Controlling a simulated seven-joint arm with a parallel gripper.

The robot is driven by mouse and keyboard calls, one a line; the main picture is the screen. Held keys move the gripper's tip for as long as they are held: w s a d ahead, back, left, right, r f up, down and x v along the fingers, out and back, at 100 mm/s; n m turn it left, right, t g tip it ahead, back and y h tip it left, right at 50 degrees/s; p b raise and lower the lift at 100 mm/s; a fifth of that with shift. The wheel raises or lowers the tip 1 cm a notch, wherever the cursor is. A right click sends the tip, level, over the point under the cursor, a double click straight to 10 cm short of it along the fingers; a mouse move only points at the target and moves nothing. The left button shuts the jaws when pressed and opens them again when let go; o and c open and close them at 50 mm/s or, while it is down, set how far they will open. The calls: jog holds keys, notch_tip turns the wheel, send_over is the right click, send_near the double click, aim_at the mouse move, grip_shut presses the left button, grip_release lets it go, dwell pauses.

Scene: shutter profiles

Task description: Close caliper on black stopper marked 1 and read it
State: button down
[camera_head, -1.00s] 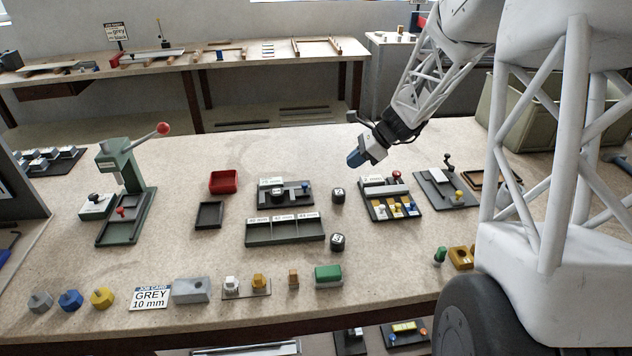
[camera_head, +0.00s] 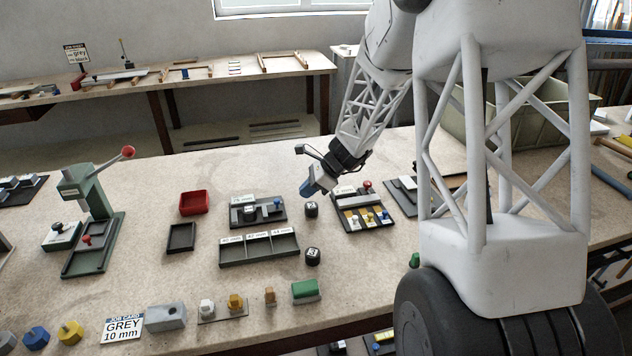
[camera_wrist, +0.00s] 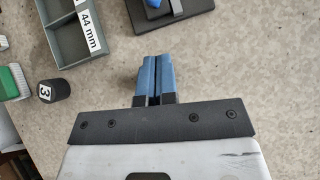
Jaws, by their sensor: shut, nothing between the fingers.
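The caliper (camera_head: 262,222) is a dark base with a small label and a blue knob (camera_head: 277,202), right of the middle of the bench. A small black piece with a pale top (camera_head: 250,210) sits in it; I cannot read its mark. My gripper (camera_head: 306,189) is shut and empty, right of the caliper, close to the black stopper marked 2 (camera_head: 311,209). In the wrist view, the blue fingertips (camera_wrist: 155,60) are together over bare bench. A dark base with a blue knob (camera_wrist: 154,3) is partly cut off at that view's top edge.
A grey tray (camera_head: 258,261) with mm labels lies in front of the caliper. Black stopper 3 (camera_head: 312,257) stands right of it. A green press (camera_head: 95,215) stands left.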

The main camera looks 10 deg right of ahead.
aim_at(264, 209)
jog(key=a, duration=0.1)
jog(key=a+f, duration=0.1)
jog(key=a, duration=0.1)
jog(key=shift+w+f, duration=0.25)
jog(key=shift+f, duration=0.15)
jog(key=shift+w+a+f, duration=0.1)
jog(key=shift+w+a, duration=0.1)
jog(key=shift+a, duration=1.1)
jog(key=shift+a, duration=2.05)
jog(key=shift+a+f, duration=0.1)
jog(key=shift+s, duration=0.1)
